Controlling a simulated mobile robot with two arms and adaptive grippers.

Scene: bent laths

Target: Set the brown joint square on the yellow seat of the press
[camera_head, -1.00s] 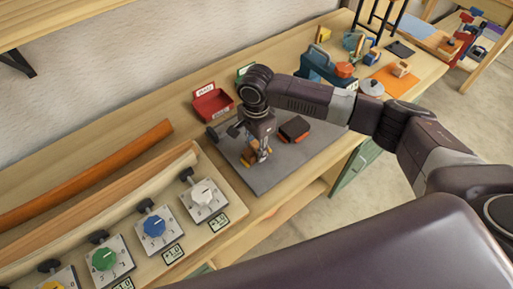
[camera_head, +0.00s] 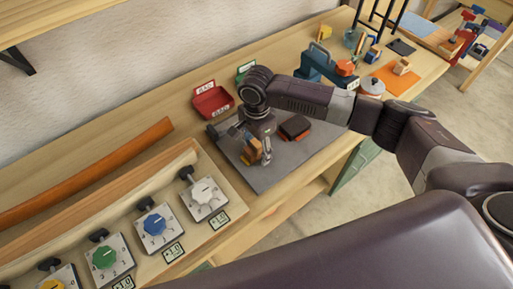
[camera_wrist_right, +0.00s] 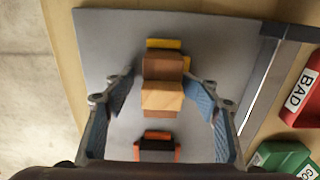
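The brown joint (camera_wrist_right: 162,92), a darker and a lighter brown block, sits over the yellow seat (camera_wrist_right: 160,44), whose edge shows beyond it in the right wrist view. Whether it lies flat and square on the seat I cannot tell. In the head view the joint (camera_head: 250,151) is small and partly hidden by my right gripper (camera_head: 265,157). My right gripper (camera_wrist_right: 160,98) is open, its blue-padded fingers on either side of the joint, with a gap on both sides. The left gripper is not in view.
A black and orange block (camera_head: 295,127) lies on the grey plate (camera_head: 270,177). A red BAD bin (camera_head: 212,103) and a green bin (camera_head: 243,72) stand behind. A panel of coloured knobs (camera_head: 155,225) is at the lower left, and an orange mat (camera_head: 400,82) at the right.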

